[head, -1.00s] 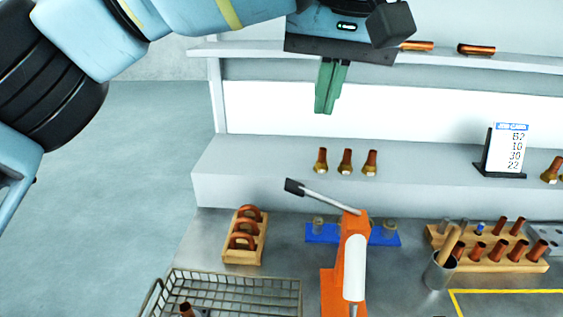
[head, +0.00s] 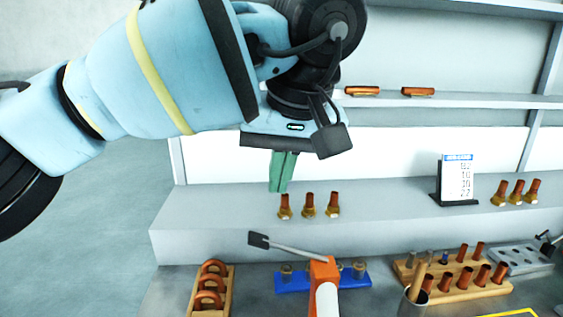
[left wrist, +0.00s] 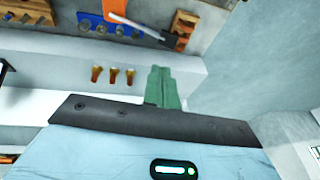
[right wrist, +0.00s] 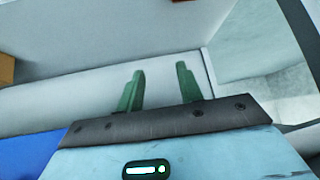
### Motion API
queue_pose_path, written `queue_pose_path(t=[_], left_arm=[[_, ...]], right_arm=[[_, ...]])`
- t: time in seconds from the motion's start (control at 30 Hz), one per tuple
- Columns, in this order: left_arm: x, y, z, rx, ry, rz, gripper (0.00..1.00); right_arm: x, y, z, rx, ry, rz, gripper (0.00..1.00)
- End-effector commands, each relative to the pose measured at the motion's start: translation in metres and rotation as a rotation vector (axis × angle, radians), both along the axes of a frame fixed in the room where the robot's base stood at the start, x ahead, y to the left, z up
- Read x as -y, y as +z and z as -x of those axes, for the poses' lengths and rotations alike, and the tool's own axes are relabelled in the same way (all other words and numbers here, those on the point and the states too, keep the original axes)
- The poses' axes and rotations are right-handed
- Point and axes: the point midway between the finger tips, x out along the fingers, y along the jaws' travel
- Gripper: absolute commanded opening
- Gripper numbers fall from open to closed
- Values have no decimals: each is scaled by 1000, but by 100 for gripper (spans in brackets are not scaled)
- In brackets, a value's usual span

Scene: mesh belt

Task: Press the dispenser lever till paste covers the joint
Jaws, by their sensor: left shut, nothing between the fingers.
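The orange dispenser (head: 323,272) stands on the bench at the lower middle of the head view, with a white cylinder on its front. Its grey lever (head: 290,246) slopes up to the left and ends in a dark pad. The lever also shows in the left wrist view (left wrist: 146,29). My left gripper (head: 279,190) is shut and empty, above and behind the lever pad, apart from it. My right gripper (right wrist: 158,80) shows only in the right wrist view, its green fingers apart with nothing between them. The joint and any paste cannot be made out.
A blue holder (head: 350,281) with metal fittings sits behind the dispenser. A wooden rack of copper bends (head: 228,292) is at left, a wooden block of fittings (head: 408,277) and a cup (head: 412,306) at right. Several brass-ended fittings (head: 308,205) and a job card (head: 457,180) stand on the ledge.

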Motion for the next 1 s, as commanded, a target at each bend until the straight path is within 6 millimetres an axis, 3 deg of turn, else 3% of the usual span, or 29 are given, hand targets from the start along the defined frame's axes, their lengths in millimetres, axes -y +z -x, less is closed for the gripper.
queue_pose_path(t=[0.3, 0.5, 1.0], left_arm=[[-9, -55, -16, -1, 0, 0, 0], [-21, -76, -15, 3, 1, 0, 0], [-24, -87, -15, 3, 0, 0, 0]], right_arm=[[-3, 3, -2, 4, -10, -8, 36], [-3, 9, -7, 19, -11, -9, 36], [0, 10, -7, 21, 0, 0, 36]])
